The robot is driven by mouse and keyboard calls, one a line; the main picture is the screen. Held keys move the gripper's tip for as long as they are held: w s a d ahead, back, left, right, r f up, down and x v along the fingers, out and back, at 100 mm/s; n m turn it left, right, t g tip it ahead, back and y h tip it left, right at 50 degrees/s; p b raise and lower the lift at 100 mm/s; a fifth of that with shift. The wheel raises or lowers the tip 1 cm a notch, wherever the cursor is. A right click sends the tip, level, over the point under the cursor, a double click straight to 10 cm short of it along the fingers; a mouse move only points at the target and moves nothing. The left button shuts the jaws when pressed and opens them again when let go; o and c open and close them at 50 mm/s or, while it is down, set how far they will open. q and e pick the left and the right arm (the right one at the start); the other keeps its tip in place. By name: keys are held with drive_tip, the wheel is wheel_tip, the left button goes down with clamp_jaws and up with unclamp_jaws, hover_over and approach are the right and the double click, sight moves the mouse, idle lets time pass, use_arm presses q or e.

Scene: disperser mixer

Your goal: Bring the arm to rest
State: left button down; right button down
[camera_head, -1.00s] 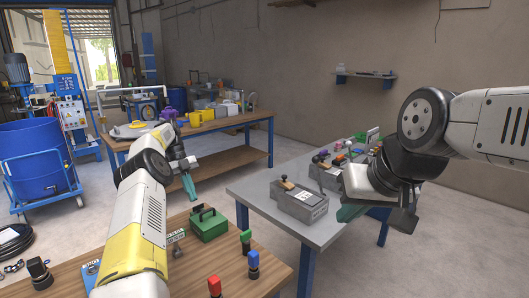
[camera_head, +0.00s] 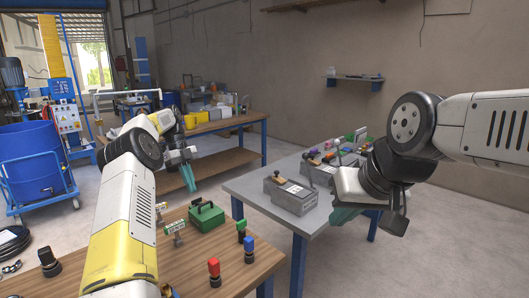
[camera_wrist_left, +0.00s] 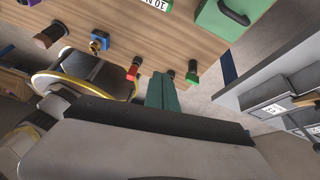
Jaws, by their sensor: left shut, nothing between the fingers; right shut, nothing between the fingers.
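My left arm comes in from the left in the head view. My left gripper (camera_head: 187,178) has its green fingers pointing down, above the floor gap between the wooden bench and the back bench. It is shut and empty. In the left wrist view the green fingers (camera_wrist_left: 162,92) are together, with the wooden bench beyond them. My right gripper (camera_head: 345,215) is at the right, shut and empty, in front of the grey table's right part. Its green fingers are partly hidden by the wrist.
The wooden bench (camera_head: 225,275) holds a green case (camera_head: 206,217) and red, green and blue knobbed pieces. The grey table (camera_head: 245,190) carries grey boxes (camera_head: 290,195). A blue drum (camera_head: 35,165) stands at the left. Floor shows between the tables.

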use_arm(q)
drive_tip(key=s+d+r+n+t+y, duration=0.1)
drive_tip(key=s+d+r+n+t, duration=0.2)
drive_tip(key=s+d+r+n, duration=0.45)
drive_tip(key=s+d+r+n+t+y, duration=0.2)
drive_tip(key=s+r+n, duration=0.2)
drive_tip(key=s+r, duration=0.45)
drive_tip(key=s+d+f+n+t, duration=0.1)
drive_tip(key=s+n+t, duration=0.1)
drive_tip(key=s+n, duration=0.4)
drive_tip(key=s+f+n+t+h, duration=0.1)
drive_tip(key=s+f+n+t, duration=0.1)
drive_tip(key=s+n, duration=0.5)
drive_tip(key=s+t, duration=0.1)
drive_tip(key=s, duration=0.5)
drive_tip(key=shift+s+d+f, duration=0.2)
drive_tip(key=shift+s+d, duration=0.15)
drive_tip(key=shift+d, duration=0.05)
drive_tip(key=shift+a, duration=0.15)
